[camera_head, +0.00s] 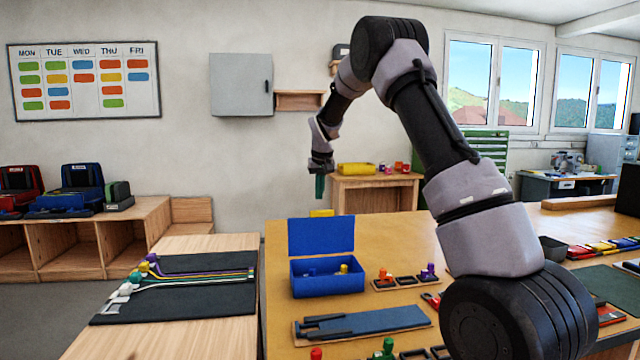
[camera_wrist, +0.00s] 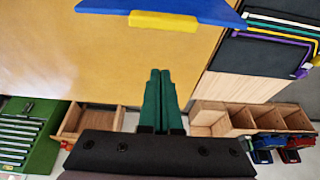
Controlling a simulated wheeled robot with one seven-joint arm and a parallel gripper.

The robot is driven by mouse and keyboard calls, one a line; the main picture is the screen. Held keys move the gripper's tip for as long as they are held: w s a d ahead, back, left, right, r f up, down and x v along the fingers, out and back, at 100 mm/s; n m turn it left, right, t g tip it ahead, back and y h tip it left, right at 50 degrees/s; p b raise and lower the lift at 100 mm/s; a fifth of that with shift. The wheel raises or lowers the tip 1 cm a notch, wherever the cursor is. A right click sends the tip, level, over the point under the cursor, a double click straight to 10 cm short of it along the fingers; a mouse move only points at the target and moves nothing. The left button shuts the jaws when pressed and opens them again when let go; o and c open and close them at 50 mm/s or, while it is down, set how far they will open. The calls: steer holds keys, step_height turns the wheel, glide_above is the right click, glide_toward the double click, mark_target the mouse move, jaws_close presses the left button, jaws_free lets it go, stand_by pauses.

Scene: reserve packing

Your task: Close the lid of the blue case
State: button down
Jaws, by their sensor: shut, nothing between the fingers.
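The blue case (camera_head: 328,284) stands on the yellow-brown table with its lid (camera_head: 321,236) raised, roughly upright at the back. A yellow tab (camera_head: 321,213) sticks up from the lid's top edge. Small blue and yellow pieces show inside the case. My gripper (camera_head: 319,196) points down above the lid, apart from it in the picture, and its green fingers are together and empty. In the wrist view the shut fingers (camera_wrist: 161,76) show below the yellow tab (camera_wrist: 163,21) and the lid (camera_wrist: 205,8), with bare table between. The case body is hidden there.
A blue-grey mat (camera_head: 365,322) lies in front of the case. Black holders with coloured pegs (camera_head: 405,280) stand to its right. A dark board with coloured strips (camera_head: 180,284) lies on the left table. A wooden stand with a yellow bin (camera_head: 357,169) is behind.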

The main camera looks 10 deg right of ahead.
steer(key=s+f, duration=0.2)
steer(key=f, duration=0.1)
steer(key=shift+s+f, duration=0.1)
steer(key=shift+s, duration=0.3)
stand_by(0.3)
